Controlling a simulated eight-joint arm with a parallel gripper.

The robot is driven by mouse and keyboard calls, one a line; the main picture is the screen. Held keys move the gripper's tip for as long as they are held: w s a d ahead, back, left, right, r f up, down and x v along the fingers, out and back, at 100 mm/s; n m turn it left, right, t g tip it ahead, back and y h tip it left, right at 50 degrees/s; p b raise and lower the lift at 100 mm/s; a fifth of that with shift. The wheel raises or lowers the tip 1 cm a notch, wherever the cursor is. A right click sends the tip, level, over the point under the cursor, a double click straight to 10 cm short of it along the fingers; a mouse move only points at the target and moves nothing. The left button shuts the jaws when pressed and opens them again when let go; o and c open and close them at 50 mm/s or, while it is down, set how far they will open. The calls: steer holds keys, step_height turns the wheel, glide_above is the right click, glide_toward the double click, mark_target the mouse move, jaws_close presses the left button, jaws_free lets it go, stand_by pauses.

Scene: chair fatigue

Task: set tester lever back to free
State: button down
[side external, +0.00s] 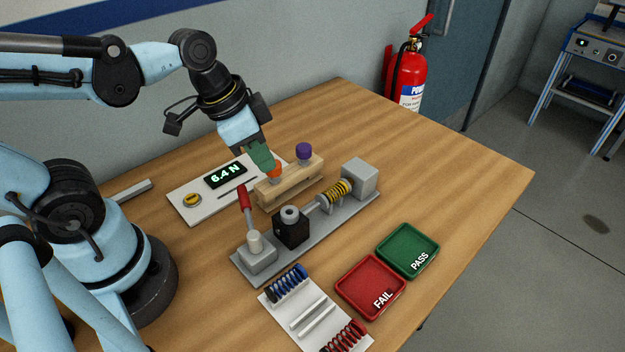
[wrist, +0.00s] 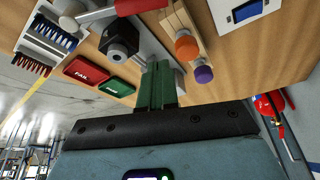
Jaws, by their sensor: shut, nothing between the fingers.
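The tester is a grey base plate (side external: 330,228) with a black block (side external: 291,231), a yellow spring (side external: 338,192) and a grey end block (side external: 360,177). Its lever has a red handle (side external: 244,198) standing nearly upright, leaning slightly left, at the near-left end; the handle also shows at the top edge of the wrist view (wrist: 140,6). My gripper (side external: 263,160) has green fingers and is shut and empty, up and right of the lever in the side view, overlapping an orange knob. In the wrist view the fingers (wrist: 158,84) are together and appear apart from the handle.
A wooden block (side external: 290,182) with an orange knob (side external: 275,172) and a purple knob (side external: 304,150) stands behind the tester. A display panel (side external: 190,205) reads 6.4 N. Red FAIL (side external: 371,286) and green PASS (side external: 408,250) trays and a spring rack (side external: 315,318) lie in front. The table's right is clear.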

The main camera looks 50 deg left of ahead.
steer(key=shift+s+a+f, duration=0.15)
steer(key=shift+s+f, duration=0.25)
steer(key=shift+f, duration=0.4)
steer(key=shift+s+a+f, duration=0.2)
steer(key=shift+s+f, duration=0.2)
steer(key=shift+f, duration=0.35)
steer(key=shift+s+a+f, duration=0.15)
steer(key=shift+s+f, duration=0.25)
steer(key=shift+f, duration=0.4)
steer(key=shift+s+a, duration=0.35)
steer(key=shift+s, duration=0.5)
steer(key=shift+s+a, duration=0.35)
steer(key=shift+s, duration=0.5)
steer(key=shift+w, duration=0.15)
step_height(320, 180, up, 10)
glide_above(238, 194)
steer(key=shift+s+a+r, duration=0.1)
steer(key=shift+s+a, duration=0.2)
